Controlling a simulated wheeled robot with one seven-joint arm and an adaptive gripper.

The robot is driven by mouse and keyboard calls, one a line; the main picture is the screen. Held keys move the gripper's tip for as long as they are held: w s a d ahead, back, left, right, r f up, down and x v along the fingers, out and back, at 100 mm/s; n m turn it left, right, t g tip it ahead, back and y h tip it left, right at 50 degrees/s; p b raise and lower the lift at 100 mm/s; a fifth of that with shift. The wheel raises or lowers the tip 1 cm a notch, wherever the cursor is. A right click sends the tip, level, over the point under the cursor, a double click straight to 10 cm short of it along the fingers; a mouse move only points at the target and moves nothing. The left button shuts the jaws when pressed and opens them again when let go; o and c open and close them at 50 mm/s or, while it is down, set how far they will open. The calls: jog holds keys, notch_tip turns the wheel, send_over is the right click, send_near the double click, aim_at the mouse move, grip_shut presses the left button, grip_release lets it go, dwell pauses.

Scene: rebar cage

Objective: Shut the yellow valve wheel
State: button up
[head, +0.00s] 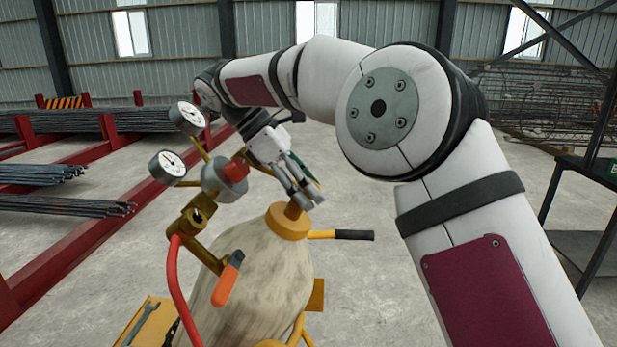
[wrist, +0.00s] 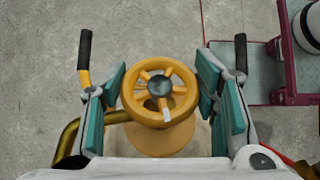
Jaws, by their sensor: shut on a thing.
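The yellow valve wheel (wrist: 183,98) is in the middle of the wrist view, seen from above, with spokes, a dark hub and a pale mark on its near side. My gripper (wrist: 163,88) has its teal-padded fingers on either side of the wheel's rim and is shut on it. In the head view my gripper (head: 303,193) is at the top of the pale gas cylinder (head: 262,270), just above its yellow collar (head: 287,222). The wheel is mostly hidden there by the fingers.
Two gauges (head: 168,166) and a regulator (head: 224,181) with a red hose (head: 173,290) stand left of my gripper. A black-gripped cart handle (head: 354,235) sticks out right of the cylinder. Red racks with rebar (head: 60,206) lie left. A dark shelf (head: 590,165) stands right.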

jog(key=shift+a+m+g+p, duration=0.1)
jog(key=shift+m+g+p, duration=0.2)
jog(key=shift+m+g, duration=0.25)
jog(key=o, duration=1.2)
jog(key=shift+c, duration=0.2)
